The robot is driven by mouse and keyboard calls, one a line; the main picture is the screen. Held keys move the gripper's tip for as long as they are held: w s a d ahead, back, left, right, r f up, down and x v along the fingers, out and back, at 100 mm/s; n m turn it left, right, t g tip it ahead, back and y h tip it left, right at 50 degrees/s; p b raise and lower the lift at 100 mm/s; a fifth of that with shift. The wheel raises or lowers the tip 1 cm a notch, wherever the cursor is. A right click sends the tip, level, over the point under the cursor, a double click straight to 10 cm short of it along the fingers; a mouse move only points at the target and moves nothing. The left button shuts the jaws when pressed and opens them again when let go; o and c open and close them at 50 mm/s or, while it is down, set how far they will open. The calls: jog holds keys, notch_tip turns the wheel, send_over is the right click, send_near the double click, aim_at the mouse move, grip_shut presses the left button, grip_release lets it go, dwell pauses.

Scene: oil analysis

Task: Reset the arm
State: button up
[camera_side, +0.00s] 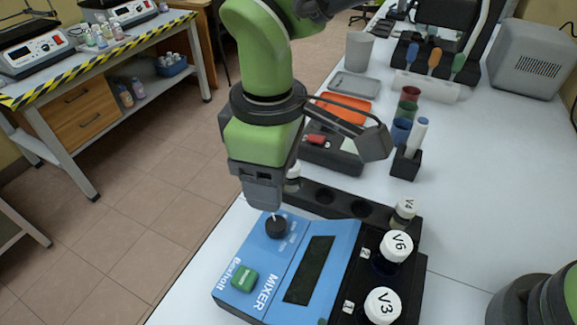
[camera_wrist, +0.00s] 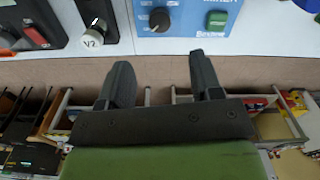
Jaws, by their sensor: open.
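My gripper (camera_side: 268,203) points down just above the back left part of the blue mixer (camera_side: 258,255), near its black knob (camera_side: 277,227). In the wrist view my gripper (camera_wrist: 162,64) has its two dark fingers wide apart with nothing between them. The knob (camera_wrist: 160,19) and the green button (camera_wrist: 217,19) lie beyond the fingertips in that view. No contact with the mixer is visible.
Vials V3 (camera_side: 382,305), V6 (camera_side: 396,246) and V4 (camera_side: 404,211) stand at the mixer's right. Vial V2 (camera_wrist: 92,42) stands in a black rack. Cups, an orange tray (camera_side: 343,108) and a grey box (camera_side: 536,61) stand farther back. The table's right side is mostly clear.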

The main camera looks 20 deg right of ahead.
jog(key=s+d+r+m+t+y, duration=0.25)
jog(key=d+r+m, duration=0.45)
jog(key=d+r, duration=0.85)
jog(key=s+d+m+t, duration=0.4)
jog(key=s+d+m, duration=0.4)
jog(key=s+d, duration=0.3)
jog(key=shift+s+d+r+t, duration=0.2)
jog(key=shift+t, duration=0.15)
jog(key=shift+h, duration=0.25)
